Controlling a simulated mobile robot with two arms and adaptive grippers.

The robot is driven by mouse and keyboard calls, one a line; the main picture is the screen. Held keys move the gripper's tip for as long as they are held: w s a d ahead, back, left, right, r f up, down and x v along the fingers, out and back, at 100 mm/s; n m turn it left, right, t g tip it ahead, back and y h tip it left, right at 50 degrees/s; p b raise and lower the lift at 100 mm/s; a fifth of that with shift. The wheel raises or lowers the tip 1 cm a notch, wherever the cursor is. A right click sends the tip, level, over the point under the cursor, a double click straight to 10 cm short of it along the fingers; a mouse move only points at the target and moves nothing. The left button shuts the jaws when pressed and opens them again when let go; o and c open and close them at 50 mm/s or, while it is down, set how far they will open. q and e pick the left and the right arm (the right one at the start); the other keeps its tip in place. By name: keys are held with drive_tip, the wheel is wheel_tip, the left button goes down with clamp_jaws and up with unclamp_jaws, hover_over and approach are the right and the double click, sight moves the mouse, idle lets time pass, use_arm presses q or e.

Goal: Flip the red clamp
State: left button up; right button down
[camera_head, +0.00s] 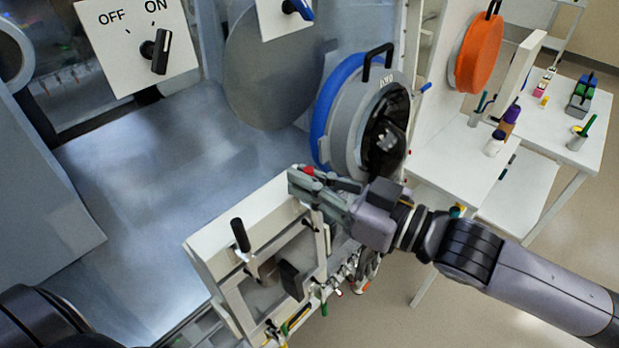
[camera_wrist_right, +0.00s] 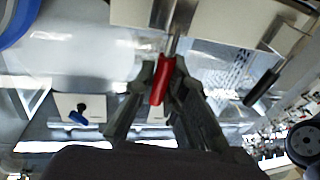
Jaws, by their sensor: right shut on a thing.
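The red clamp (camera_head: 308,170) shows as a small red tip at the top edge of the white-framed box, beside my right gripper's fingers. In the right wrist view its red handle (camera_wrist_right: 160,82) lies between the fingertips, with a metal stem running up from it to the pale frame. My right gripper (camera_head: 303,180) reaches in from the right and is shut on the handle; it also shows in the right wrist view (camera_wrist_right: 163,72). In the head view the fingers hide most of the clamp. My left gripper is not in view.
The white-framed box (camera_head: 222,262) carries a black handle (camera_head: 239,235). A round port with a blue ring (camera_head: 325,110) stands close behind my right gripper. An on/off switch panel (camera_head: 112,45) is at upper left. A white side table (camera_head: 455,165) holds small bottles at right.

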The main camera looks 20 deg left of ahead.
idle(0.3)
drive_tip(key=shift+f+b, duration=0.15)
drive_tip(key=shift+b, duration=0.35)
drive_tip(key=shift+s+d+f+n+y+b, duration=0.15)
drive_tip(key=shift+d+n+y+b, duration=0.3)
drive_tip(key=shift+y+b, duration=1.3)
drive_tip(key=shift+s+d+n+y+b, duration=0.2)
drive_tip(key=shift+d+y+b, duration=0.35)
drive_tip(key=shift+b, duration=2.4)
drive_tip(key=shift+s+d+f+n+y+b, duration=0.15)
drive_tip(key=shift+d+n+y+b, duration=0.25)
drive_tip(key=shift+y+b, duration=1.4)
drive_tip(key=shift+d+r+h+b, duration=0.1)
drive_tip(key=shift+h+b, duration=0.45)
drive_tip(key=shift+h, duration=0.05)
drive_tip(key=c, duration=1.6)
unclamp_jaws()
drive_tip(key=shift+c, duration=0.2)
